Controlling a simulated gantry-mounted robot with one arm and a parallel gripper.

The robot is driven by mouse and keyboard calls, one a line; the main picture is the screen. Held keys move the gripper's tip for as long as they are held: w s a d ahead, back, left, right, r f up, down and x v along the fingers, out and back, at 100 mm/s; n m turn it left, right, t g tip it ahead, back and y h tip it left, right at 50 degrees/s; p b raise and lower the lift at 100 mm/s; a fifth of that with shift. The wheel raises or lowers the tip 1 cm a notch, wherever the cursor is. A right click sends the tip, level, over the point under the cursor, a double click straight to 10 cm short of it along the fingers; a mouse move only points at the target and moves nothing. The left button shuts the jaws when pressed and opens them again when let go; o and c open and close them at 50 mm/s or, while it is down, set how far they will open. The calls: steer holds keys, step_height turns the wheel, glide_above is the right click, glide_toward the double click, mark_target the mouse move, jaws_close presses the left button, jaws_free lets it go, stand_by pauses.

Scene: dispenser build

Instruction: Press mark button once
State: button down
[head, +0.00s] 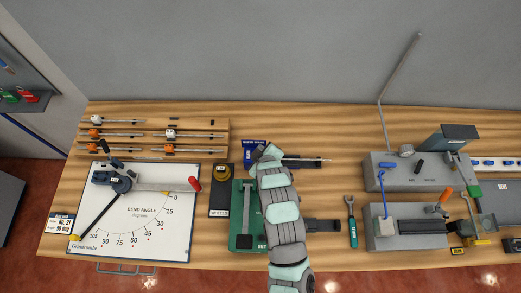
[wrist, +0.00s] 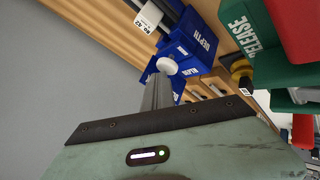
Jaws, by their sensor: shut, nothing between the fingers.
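No button with a readable MARK label shows. My gripper (head: 267,153) reaches over the middle of the bench to a blue labelled block (head: 252,151). In the wrist view my gripper (wrist: 160,88) is shut and empty, with its fingers close to a white round knob (wrist: 167,66). I cannot tell whether they touch it. Beside the knob are a blue block reading DEPTH (wrist: 197,42) and a second blue block (wrist: 190,68) whose label is hard to read. My arm hides part of the fixture in the head view.
A green RELEASE block (wrist: 246,38) and a dark yellow-tipped knob (wrist: 241,70) are close by. The bend-angle board (head: 150,222) lies left, a green-handled wrench (head: 352,228) right, and grey machines (head: 415,172) farther right. Bare wood shows around the wrench.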

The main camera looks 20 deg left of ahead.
steer(key=shift+r, duration=0.75)
steer(key=shift+r+p, duration=1.25)
steer(key=shift+r, duration=1.3)
